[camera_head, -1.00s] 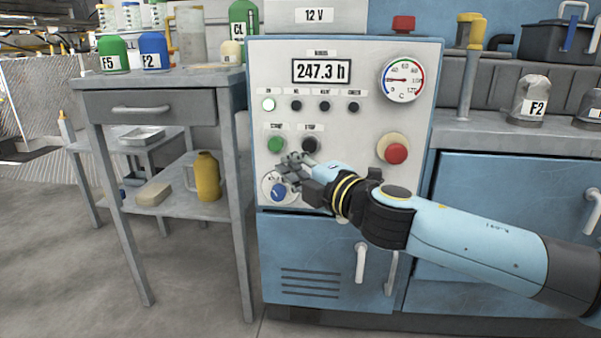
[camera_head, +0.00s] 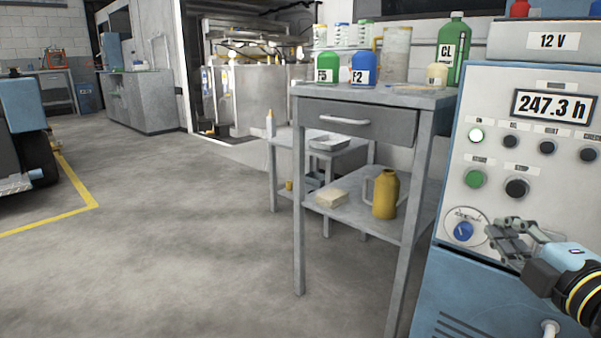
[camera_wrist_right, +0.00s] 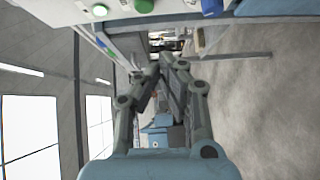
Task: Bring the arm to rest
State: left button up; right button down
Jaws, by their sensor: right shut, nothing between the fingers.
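My right arm (camera_head: 577,282) comes in from the lower right in the head view. Its gripper (camera_head: 494,236) is in front of the control panel (camera_head: 545,195), just right of the blue rotary knob (camera_head: 463,231). The fingers are shut with nothing between them. In the right wrist view the gripper (camera_wrist_right: 165,66) points past the panel, with its fingertips together. I cannot tell from the head view how far the fingertips are from the panel face. My left gripper is not in view.
A grey metal table (camera_head: 375,94) stands left of the panel with bottles on top. A yellow jug (camera_head: 385,194) and a sponge-like block (camera_head: 331,198) are on its lower shelf. Open floor (camera_head: 170,250) lies to the left. A vehicle (camera_head: 25,140) is at the far left.

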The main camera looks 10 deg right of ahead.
jog(key=s+a+f+m+g+y+p, duration=0.1)
jog(key=s+a+f+m+g+p, duration=0.3)
jog(key=s+f+m+g, duration=0.7)
jog(key=s+a+f+m+g+p, duration=0.3)
jog(key=s+a+f+m+g, duration=0.15)
jog(key=s+f, duration=1.15)
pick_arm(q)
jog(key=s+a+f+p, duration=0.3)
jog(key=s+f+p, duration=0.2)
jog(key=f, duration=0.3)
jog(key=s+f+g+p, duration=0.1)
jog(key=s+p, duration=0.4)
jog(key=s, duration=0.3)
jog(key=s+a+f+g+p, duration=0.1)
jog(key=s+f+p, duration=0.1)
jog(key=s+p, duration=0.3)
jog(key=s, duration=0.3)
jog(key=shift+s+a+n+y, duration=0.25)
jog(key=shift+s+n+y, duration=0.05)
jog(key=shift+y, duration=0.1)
pick_arm(e)
jog(key=s+d+f+g, duration=0.1)
jog(key=s+f, duration=0.1)
jog(key=s, duration=0.8)
jog(key=s+d+f, duration=0.2)
jog(key=s, duration=0.9)
jog(key=shift+m+g, duration=0.35)
